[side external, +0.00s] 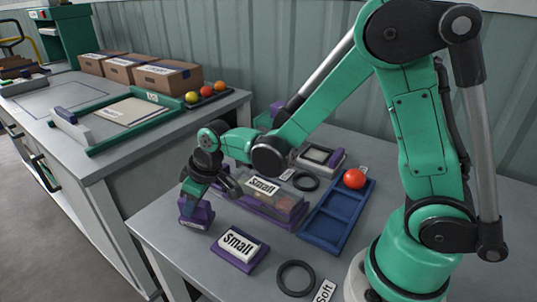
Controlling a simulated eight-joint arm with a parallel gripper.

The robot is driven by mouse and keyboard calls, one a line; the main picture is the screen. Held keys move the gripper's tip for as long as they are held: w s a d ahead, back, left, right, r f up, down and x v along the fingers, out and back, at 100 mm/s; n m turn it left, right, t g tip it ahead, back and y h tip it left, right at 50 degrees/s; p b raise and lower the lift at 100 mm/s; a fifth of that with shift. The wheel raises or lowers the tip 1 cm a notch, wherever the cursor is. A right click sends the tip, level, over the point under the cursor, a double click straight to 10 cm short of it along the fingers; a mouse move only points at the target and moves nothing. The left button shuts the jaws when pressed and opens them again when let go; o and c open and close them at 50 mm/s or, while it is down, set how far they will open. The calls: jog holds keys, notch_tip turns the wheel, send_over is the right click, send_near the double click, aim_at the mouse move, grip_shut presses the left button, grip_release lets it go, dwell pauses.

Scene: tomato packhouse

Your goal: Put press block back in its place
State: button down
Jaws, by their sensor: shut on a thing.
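My gripper (196,192) is at the left part of the near table, pointing down. It is shut on a purple block (195,214) with a pale label on its face, which I take to be the press block. The block is upright at the table's left edge; I cannot tell whether it touches the surface. Its top is partly hidden by the fingers. To its right is a purple base (238,257) with a white "Small" plate. Behind that, a clear box labelled "Small" (274,196) stands on a purple tray (262,212).
A blue tray (327,238) holds a red tomato (354,179). Black rings (295,278) lie in front and behind. A "Soft" card (325,291) is near my base. The left bench carries a green frame (104,143), cardboard boxes (167,77) and a dark fruit tray (213,97).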

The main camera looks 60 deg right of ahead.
jog(key=shift+f, duration=0.4)
jog(key=c, duration=0.5)
grip_release()
jog(key=shift+c, duration=0.2)
jog(key=c, duration=0.3)
jog(key=shift+r, duration=3.5)
jog(key=s+d+r+m+t, duration=0.1)
jog(key=s+d, duration=0.1)
jog(key=s, duration=0.1)
jog(key=s+d+r+m+h, duration=0.1)
jog(key=s+d, duration=0.1)
jog(key=s, duration=0.2)
jog(key=s+d+r+m+t, duration=0.1)
jog(key=s, duration=0.2)
jog(key=shift+s+d+r+m+t, duration=0.3)
jog(key=shift+s+d+r+m, duration=0.05)
jog(key=shift+d+r+m, duration=0.05)
